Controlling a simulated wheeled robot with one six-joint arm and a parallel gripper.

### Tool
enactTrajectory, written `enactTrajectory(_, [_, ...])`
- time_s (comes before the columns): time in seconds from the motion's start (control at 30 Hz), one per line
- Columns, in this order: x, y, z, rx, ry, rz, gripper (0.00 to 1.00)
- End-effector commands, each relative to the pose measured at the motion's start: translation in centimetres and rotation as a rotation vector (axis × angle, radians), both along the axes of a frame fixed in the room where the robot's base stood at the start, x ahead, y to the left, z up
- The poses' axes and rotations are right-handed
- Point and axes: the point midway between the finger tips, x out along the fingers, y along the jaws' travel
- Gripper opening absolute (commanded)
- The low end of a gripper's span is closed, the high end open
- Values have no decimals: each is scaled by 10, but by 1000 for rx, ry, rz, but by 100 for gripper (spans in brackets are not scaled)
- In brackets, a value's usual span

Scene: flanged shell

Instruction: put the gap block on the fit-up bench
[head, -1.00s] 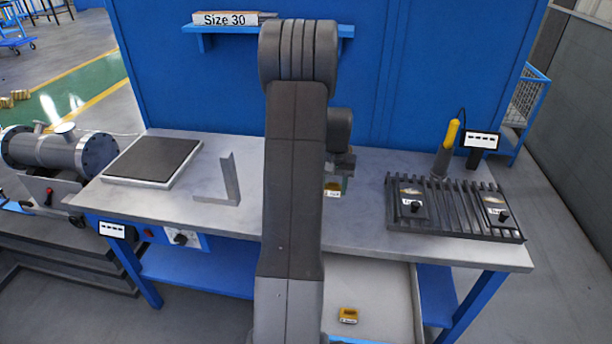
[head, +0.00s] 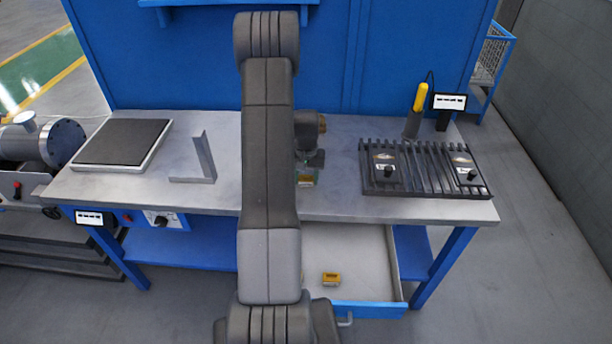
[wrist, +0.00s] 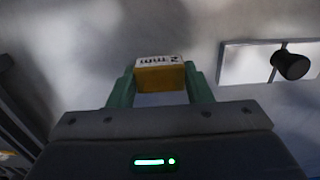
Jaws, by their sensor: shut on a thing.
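My gripper (wrist: 160,88) is shut on a yellow gap block (wrist: 160,78) with a white face marked "2 mm", upside down in the wrist view. In the head view my gripper (head: 307,172) holds the block (head: 305,182) over the middle of the fit-up bench (head: 335,203), near its front edge. Whether the block touches the grey bench top cannot be told. My arm hides part of the bench to the left of the gripper. Another yellow block (head: 331,279) lies in the open drawer (head: 370,262) below.
A dark slotted rack (head: 425,188) holding two knobbed pieces stands on the right of the bench, with a yellow-handled tool (head: 417,104) behind. A metal angle (head: 205,160) and a dark-topped plate (head: 122,142) stand on the left. Bench top between gripper and rack is clear.

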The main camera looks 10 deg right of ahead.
Motion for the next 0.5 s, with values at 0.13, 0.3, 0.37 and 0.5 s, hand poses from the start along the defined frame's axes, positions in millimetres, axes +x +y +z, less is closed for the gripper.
enactTrajectory(0.13, [1,0,1,-1,-2,0,11])
enactTrajectory(0.3, [0,0,-2,0,-1,0,53])
enactTrajectory(0.37, [0,0,-2,0,-1,0,65])
enactTrajectory(0.5, [0,0,-2,0,-1,0,67])
